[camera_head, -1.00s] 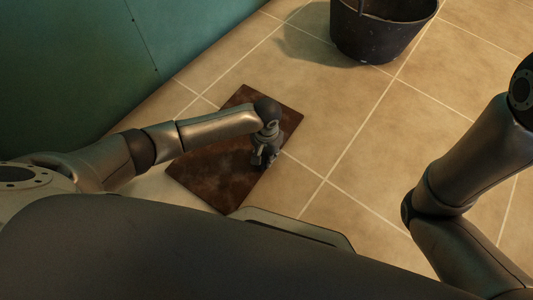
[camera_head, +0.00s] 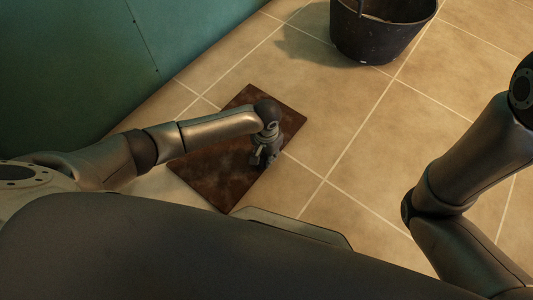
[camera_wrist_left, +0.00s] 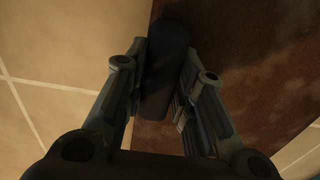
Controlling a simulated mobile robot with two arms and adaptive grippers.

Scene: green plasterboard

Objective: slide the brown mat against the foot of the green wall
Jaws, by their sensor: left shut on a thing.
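The brown mat (camera_head: 218,175) lies flat on the tiles, turned at an angle, with a strip of bare floor between it and the green wall (camera_head: 65,65). My left arm crosses over it and hides part. My left gripper (camera_head: 264,158) is at the mat's right edge, fingers down. In the left wrist view, the left gripper (camera_wrist_left: 165,72) is shut on a dark rounded grip (camera_wrist_left: 168,70) at the edge of the mat (camera_wrist_left: 255,60). My right arm shows at the right, but its gripper is out of view.
A black bucket (camera_head: 380,32) stands on the tiled floor at the top, beyond the mat and apart from it. The floor right of the mat is clear. My own body covers the bottom of the head view.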

